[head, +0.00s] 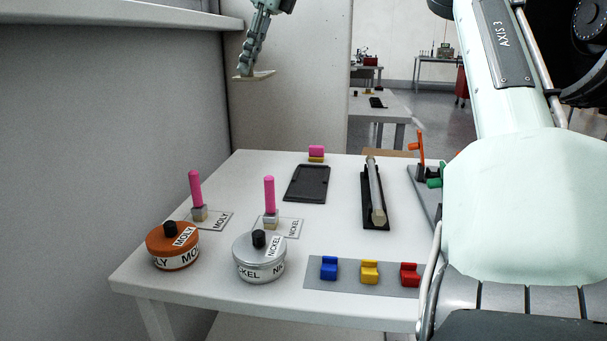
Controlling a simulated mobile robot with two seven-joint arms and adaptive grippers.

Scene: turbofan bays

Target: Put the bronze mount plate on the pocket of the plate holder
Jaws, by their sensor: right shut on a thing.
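My right gripper (246,66) hangs down from the top edge, left of centre. It is shut on a thin, pale tan plate (261,75), which I take to be the bronze mount plate, held nearly level well above the table. A black rectangular tray with a shallow recess, which looks like the plate holder (307,184), lies towards the back of the white table. It is lower and to the right of the held plate, and its pocket looks empty. My left gripper is not in view.
An orange MOLY tin (172,257) and silver NICKEL tin (259,271) stand in front, with pink-handled pieces (195,190) behind. Coloured blocks (369,272) sit front right.

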